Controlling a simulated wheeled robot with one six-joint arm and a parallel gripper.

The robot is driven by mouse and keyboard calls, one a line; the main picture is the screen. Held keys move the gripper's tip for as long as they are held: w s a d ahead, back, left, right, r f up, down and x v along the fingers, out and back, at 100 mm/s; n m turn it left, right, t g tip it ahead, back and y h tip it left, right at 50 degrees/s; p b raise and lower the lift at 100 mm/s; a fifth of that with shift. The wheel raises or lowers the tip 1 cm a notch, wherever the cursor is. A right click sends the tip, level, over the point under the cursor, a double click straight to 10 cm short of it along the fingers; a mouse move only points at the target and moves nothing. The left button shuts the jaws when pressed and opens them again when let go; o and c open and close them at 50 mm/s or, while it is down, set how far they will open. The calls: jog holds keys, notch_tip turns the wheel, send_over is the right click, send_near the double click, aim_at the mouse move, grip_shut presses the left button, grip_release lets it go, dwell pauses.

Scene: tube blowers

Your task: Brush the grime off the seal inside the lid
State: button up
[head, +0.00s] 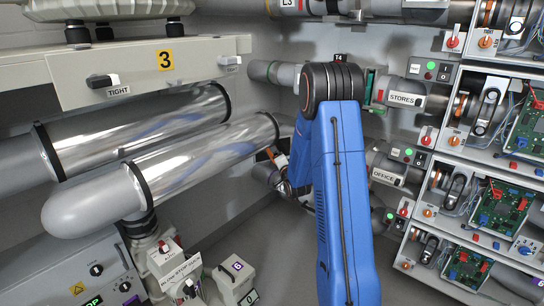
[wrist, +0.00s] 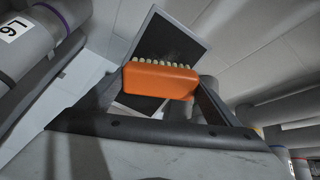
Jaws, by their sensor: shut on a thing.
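My gripper (wrist: 161,92) is shut on an orange brush (wrist: 160,80), gripped at its two ends. A row of pale bristles stands along the brush's far edge in the wrist view. Just beyond the bristles is a tilted dark square panel with a thin light rim (wrist: 178,43), which may be the inside of the lid. I cannot tell whether the bristles touch it. No seal or grime can be made out on it. In the head view my blue arm reaches away, and my gripper (head: 272,172) is small and partly hidden beside the shiny pipe's end.
Two shiny pipes (head: 205,150) run along the left under a grey box marked 3 (head: 150,70). Racks with green circuit boards (head: 497,207) stand at the right. Pipe stubs labelled STORES (head: 402,98) and OFFICE (head: 388,176) are close to my arm. Grey floor shows below.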

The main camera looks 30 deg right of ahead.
jog(key=shift+s+d, duration=0.15)
jog(key=shift+d, duration=1.45)
jog(key=shift+s+d, duration=0.15)
jog(key=shift+d, duration=1.45)
jog(key=shift+a, duration=0.1)
jog(key=a, duration=0.7)
jog(key=w+a, duration=0.1)
jog(key=a, duration=0.2)
jog(key=shift+a, duration=0.35)
jog(key=d+v, duration=0.1)
jog(key=v, duration=0.5)
jog(key=shift+a, duration=0.15)
jog(key=shift+s+r, duration=0.1)
jog(key=shift+s, duration=0.1)
